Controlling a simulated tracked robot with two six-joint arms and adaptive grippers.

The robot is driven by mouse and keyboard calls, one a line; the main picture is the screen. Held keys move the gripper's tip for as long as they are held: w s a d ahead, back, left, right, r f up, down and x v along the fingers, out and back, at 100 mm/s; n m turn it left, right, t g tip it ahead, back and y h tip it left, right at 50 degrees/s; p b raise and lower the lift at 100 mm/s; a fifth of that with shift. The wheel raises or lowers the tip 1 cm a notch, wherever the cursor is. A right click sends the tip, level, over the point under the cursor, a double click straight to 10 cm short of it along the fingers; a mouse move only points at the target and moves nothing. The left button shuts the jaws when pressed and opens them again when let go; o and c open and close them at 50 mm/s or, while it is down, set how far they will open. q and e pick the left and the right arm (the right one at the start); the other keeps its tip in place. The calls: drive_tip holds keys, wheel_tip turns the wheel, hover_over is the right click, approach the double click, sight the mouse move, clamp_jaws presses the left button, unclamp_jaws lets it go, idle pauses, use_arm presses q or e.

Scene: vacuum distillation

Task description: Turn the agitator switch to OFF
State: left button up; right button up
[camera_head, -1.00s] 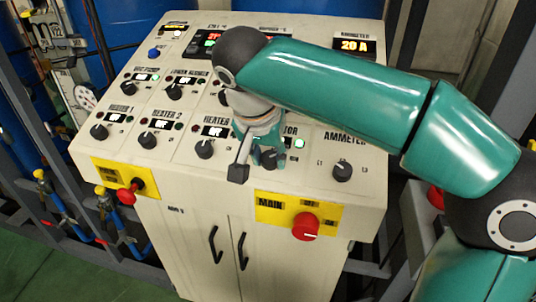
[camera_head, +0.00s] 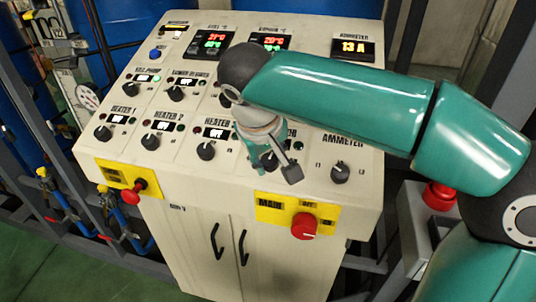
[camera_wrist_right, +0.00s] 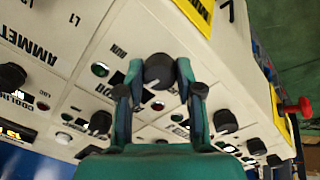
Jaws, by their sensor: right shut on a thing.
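My right gripper (camera_head: 278,168) is over the agitator control on the sloped cream panel, in the lower row between Heater 3 and the ammeter selector. In the right wrist view the fingers of my right gripper (camera_wrist_right: 160,78) are closed around the black agitator knob (camera_wrist_right: 158,72), one on each side. In the head view the gripper hides most of that knob and its label. My left gripper is not in view.
The Heater 3 knob (camera_head: 206,150) and ammeter selector knob (camera_head: 340,172) are close on either side. A red main switch (camera_head: 305,226) on yellow protrudes below. The ammeter display (camera_head: 353,48) reads 13 A. A red button (camera_head: 440,196) stands right of the cabinet.

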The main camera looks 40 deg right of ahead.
drive_tip(key=shift+n, duration=1.1)
drive_tip(key=o, duration=1.2)
drive_tip(key=shift+c, duration=0.2)
drive_tip(key=shift+r, duration=0.15)
drive_tip(key=v, duration=1.1)
drive_tip(key=shift+s+r, duration=0.15)
drive_tip(key=shift+r, duration=0.15)
drive_tip(key=shift+a, duration=0.2)
